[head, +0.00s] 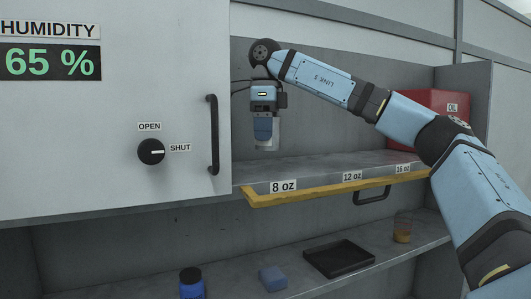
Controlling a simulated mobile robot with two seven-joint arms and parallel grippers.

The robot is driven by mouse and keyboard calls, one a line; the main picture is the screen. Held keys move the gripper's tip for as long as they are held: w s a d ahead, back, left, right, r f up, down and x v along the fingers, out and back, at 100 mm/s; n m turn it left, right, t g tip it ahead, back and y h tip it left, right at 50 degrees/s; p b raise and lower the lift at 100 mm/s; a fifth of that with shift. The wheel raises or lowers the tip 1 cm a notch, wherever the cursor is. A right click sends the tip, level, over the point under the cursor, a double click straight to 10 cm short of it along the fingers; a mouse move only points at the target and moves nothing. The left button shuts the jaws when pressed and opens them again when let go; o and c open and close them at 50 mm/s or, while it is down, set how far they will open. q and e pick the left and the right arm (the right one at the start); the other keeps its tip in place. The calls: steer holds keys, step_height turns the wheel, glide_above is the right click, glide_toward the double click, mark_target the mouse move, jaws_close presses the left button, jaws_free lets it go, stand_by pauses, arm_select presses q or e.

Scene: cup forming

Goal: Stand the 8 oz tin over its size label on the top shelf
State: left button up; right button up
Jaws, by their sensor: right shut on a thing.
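My right gripper (264,139) points down in the upper shelf opening and is shut on a pale grey tin (274,144). The fingers cover part of the tin, which looks upright. The tin appears to be above the top shelf (330,167), a little left of and farther back than the 8 oz label (283,187); the exact gap below it is hard to tell. The 12 oz label (352,175) and 16 oz label (403,169) are farther right on the yellow front edge. My left gripper is not in view.
A cabinet door (100,185) with a black handle stands left of the opening. A red OIL box (420,104) is at the shelf's right end. The lower shelf holds a black tray (339,258), blue block (272,278), blue bottle (191,284) and amber-filled glass (403,228).

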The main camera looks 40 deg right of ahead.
steer(key=shift+s+a+f, duration=0.1)
steer(key=shift+a+f, duration=0.05)
steer(key=shift+f, duration=2.35)
steer(key=o, duration=1)
steer(key=shift+f, duration=0.1)
step_height(320, 180, up, 12)
steer(key=shift+r, duration=0.15)
